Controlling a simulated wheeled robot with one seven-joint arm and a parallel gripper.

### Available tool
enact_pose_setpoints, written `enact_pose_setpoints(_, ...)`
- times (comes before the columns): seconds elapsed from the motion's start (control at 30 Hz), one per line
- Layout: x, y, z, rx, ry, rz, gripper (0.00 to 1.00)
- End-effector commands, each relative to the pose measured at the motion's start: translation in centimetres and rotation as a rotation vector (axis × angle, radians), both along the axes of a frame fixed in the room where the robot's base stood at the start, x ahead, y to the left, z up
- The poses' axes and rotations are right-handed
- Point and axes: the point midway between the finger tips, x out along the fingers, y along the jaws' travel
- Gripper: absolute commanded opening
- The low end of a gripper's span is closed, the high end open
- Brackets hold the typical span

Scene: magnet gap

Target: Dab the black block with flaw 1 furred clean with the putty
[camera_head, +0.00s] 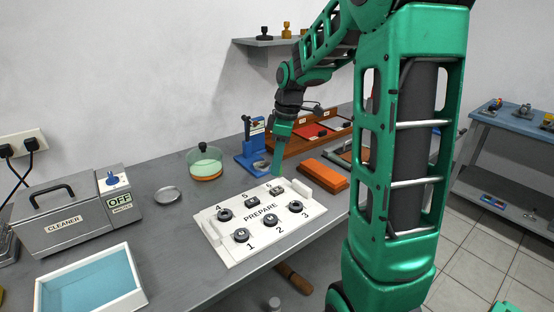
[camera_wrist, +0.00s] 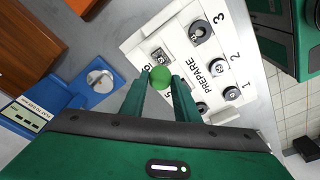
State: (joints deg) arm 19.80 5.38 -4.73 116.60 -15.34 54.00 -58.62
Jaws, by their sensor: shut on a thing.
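My gripper (camera_head: 275,172) is shut on a green ball of putty (camera_wrist: 160,77), which shows between the fingertips in the wrist view. The gripper hangs over the far edge of the white PREPARE board (camera_head: 225,249), near spots 5 and 6. In the head view a small dark block (camera_head: 277,189) sits at spot 6 and another (camera_head: 251,202) at spot 5. The block at spot 6 (camera_wrist: 160,56) shows just beyond the putty in the wrist view. Round dark pieces sit at spots 1 to 4. No fur is readable on any piece at this size. I cannot tell whether the putty touches anything.
A blue stand (camera_head: 250,160), a green-tinted glass jar (camera_head: 205,165) and a small metal dish (camera_head: 168,195) stand behind the board. An orange block (camera_head: 322,174) lies to its right. The cleaner (camera_head: 85,215), marked OFF, and a blue-lined tray (camera_head: 141,291) are at left.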

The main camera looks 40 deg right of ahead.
Motion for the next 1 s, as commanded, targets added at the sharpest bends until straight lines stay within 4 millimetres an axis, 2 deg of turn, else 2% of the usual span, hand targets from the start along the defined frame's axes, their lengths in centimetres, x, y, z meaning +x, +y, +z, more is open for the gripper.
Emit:
enact_pose_setpoints(0.3,0.0,0.0,-3.1,0.001,0.001,0.000,0.10)
enact_pose_setpoints(0.5,-0.1,0.0,-4.4,0.000,0.000,-0.001,0.10)
enact_pose_setpoints(1.0,0.0,0.0,-5.0,-0.001,-0.001,0.000,0.10)
